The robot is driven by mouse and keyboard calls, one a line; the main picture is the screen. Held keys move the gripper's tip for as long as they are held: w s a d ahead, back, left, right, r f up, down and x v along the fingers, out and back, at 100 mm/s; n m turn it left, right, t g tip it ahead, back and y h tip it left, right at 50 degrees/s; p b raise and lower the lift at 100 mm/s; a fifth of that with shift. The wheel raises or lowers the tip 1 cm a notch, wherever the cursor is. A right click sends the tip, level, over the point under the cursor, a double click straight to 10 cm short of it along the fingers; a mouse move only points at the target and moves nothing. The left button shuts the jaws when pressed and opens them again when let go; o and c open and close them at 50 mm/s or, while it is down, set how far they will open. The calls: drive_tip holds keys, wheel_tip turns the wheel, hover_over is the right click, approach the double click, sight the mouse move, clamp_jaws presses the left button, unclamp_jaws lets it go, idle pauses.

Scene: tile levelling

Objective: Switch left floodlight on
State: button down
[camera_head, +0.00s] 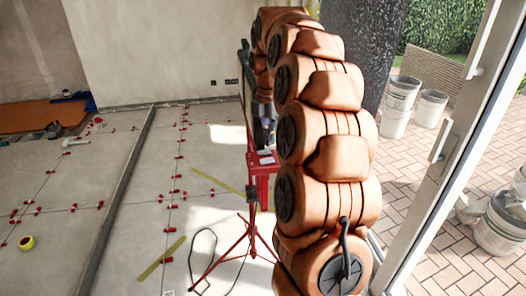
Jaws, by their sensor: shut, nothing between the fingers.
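A red stand with tripod legs (250,240) rises from the tiled floor in the middle of the view. My gripper (266,146) is dark, points downward and is shut and empty. It is at the top of the red housing; I cannot tell if it touches it. A black cable (203,238) lies looped on the floor left of the tripod.
Red levelling clips (179,158) line the tile joints. Yellow strips (160,258) and a tape roll (26,242) lie on the floor. A metal bar (118,195) crosses the tiles. A door frame (450,150) stands right, with buckets (401,100) outside. Floor left of the tripod is mostly open.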

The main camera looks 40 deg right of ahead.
sight(269, 150)
drive_tip(key=shift+f+b, duration=0.45)
drive_tip(key=shift+f, duration=0.85)
idle(0.7)
drive_tip(key=shift+r, duration=0.15)
drive_tip(key=shift+r+p, duration=2)
drive_tip(key=shift+r, duration=1.45)
